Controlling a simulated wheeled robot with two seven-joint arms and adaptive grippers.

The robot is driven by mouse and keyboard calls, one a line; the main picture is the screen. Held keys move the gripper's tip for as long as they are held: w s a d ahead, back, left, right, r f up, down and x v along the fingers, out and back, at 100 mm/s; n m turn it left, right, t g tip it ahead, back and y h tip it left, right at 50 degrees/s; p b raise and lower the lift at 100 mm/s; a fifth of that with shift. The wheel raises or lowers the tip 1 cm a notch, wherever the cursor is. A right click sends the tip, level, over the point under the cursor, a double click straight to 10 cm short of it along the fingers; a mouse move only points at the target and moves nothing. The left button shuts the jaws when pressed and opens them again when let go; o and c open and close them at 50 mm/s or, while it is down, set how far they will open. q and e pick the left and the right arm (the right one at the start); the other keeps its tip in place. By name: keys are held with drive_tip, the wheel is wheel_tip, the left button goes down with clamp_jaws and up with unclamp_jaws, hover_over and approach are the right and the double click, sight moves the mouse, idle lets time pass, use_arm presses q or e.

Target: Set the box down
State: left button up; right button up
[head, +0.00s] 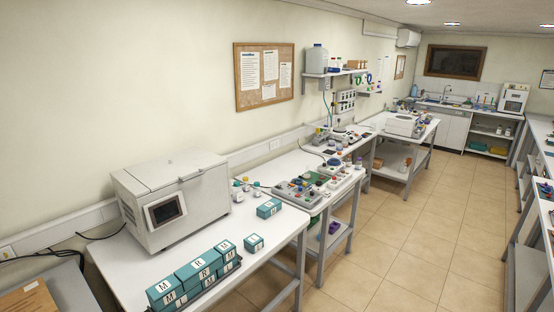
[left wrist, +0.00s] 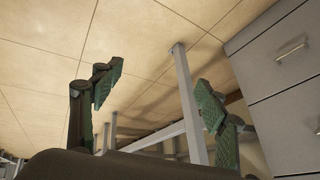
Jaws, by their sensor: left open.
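Several teal boxes with white letter labels stand on the white table in the head view. A row of them (head: 197,270) is at the table's front edge, lettered M, R and A among others. One single box (head: 254,243) stands apart to the right of the row, and another teal box (head: 269,208) is farther back. My left gripper (left wrist: 160,95) shows in the left wrist view with its two green-padded fingers wide apart and nothing between them. Floor tiles and a table leg lie beyond it. Neither gripper shows in the head view.
A large white machine with a screen (head: 172,200) stands on the same table (head: 283,228). More benches with trays and equipment line the wall behind. The tiled floor (head: 385,245) to the right is clear. In the left wrist view, grey drawers (left wrist: 285,85) stand at the right.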

use_arm(q)
drive_tip(key=s+d+f+n+g, duration=0.1)
drive_tip(key=s+f, duration=0.1)
drive_tip(key=s, duration=0.6)
drive_tip(key=s+d+f+n+g, duration=0.1)
drive_tip(key=s+f+g, duration=0.1)
drive_tip(key=s, duration=0.6)
drive_tip(key=s+d+f+n+g, duration=0.1)
drive_tip(key=s+f, duration=0.3)
drive_tip(key=s, duration=0.4)
drive_tip(key=shift+s+d+f+g+b, duration=0.25)
drive_tip(key=shift+d+g+b, duration=0.15)
drive_tip(key=shift+g, duration=0.2)
